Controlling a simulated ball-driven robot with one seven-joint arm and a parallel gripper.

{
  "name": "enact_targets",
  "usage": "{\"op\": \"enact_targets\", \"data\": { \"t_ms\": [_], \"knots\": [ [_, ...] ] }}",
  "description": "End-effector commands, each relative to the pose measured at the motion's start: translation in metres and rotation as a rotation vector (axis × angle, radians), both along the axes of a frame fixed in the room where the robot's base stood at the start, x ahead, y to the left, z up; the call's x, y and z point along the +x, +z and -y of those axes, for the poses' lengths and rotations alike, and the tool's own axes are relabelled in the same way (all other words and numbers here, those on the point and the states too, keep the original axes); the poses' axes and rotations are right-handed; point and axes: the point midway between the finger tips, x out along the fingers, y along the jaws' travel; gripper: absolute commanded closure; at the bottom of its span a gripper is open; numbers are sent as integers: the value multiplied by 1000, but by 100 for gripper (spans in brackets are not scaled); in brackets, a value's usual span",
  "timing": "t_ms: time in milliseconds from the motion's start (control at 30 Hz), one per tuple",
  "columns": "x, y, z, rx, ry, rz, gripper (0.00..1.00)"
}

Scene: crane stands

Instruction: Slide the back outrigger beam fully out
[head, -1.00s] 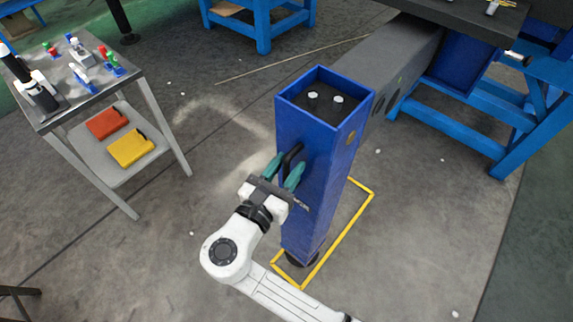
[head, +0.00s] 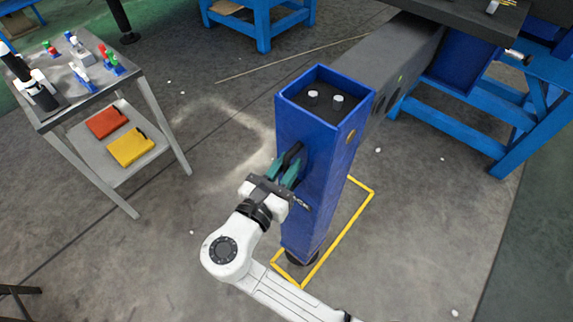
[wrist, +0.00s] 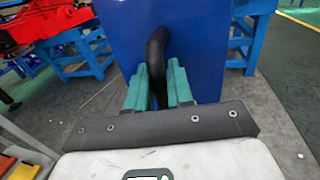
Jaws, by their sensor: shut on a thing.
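The back outrigger beam (head: 408,60) is a dark grey bar running from under the dark bench top down to a blue upright leg box (head: 318,165). The box's open top holds two white-capped pins. A black handle (wrist: 157,50) is fixed to the near face of the box. My gripper (head: 286,168) has teal fingers and is shut on that handle; in the wrist view the fingers (wrist: 158,85) close on both sides of its lower part. The beam is hidden behind the box in the wrist view.
A yellow outline (head: 341,229) is marked on the floor around the leg's foot. A grey cart (head: 110,95) with small tools and red and yellow cases stands at the left. Blue stands (head: 490,120) support the beam end at right. Floor between cart and leg is clear.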

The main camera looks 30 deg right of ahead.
Motion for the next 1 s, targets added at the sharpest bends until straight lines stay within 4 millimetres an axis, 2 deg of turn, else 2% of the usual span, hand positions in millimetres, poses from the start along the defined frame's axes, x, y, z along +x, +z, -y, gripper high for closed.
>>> {"op": "enact_targets", "data": {
  "t_ms": [133, 333, 600, 633, 800, 1000],
  "knots": [
    [-2, 2, -5, 0, 0, -1, 100],
    [-8, 2, -26, -2, 3, -1, 100],
    [-8, 1, -28, -1, 6, 2, 100],
    [-8, 1, -28, -1, 6, 2, 81],
    [-8, 1, -26, 0, 3, 1, 65],
    [-8, 0, -26, -1, 1, 0, 63]
  ]
}}
